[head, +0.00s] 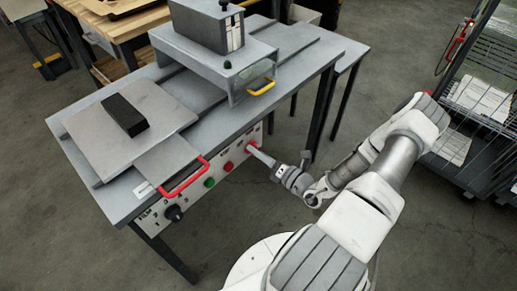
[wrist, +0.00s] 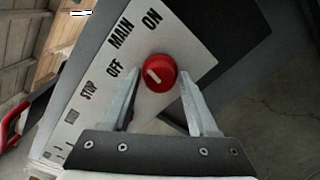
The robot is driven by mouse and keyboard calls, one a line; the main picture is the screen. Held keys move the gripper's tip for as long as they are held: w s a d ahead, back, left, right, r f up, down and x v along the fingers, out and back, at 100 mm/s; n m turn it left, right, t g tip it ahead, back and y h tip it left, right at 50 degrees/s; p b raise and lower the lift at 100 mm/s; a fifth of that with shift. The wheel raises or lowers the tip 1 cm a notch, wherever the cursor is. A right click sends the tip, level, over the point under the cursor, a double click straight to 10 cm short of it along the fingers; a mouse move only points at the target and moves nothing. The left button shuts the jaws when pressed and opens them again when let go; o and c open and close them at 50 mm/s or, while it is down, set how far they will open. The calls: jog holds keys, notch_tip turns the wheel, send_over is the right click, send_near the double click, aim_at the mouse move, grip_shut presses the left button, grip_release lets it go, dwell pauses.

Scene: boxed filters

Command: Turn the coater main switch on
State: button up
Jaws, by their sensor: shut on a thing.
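The main switch is a round red knob (wrist: 160,72) on a white panel (wrist: 185,52) lettered MAIN, ON and OFF in the wrist view. A short pale mark on the knob's face lies toward the OFF lettering, away from ON. My gripper (wrist: 160,76) has one finger on each side of the knob and is shut on it. In the head view my gripper (head: 251,147) reaches the right end of the front panel (head: 192,198) under the bench top.
A red button (head: 228,167), a green button (head: 209,182) and a black knob (head: 173,212) sit along the same panel. A red handle (head: 186,180) juts out above them. A wire cart (head: 470,125) stands at the right. The floor in front of the bench is clear.

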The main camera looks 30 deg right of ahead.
jog(key=shift+m+p, duration=0.95)
jog(key=shift+m, duration=2.65)
jog(key=o, duration=1.2)
jog(key=v, duration=1.7)
jog(key=shift+s, duration=0.25)
jog(key=shift+r, duration=0.1)
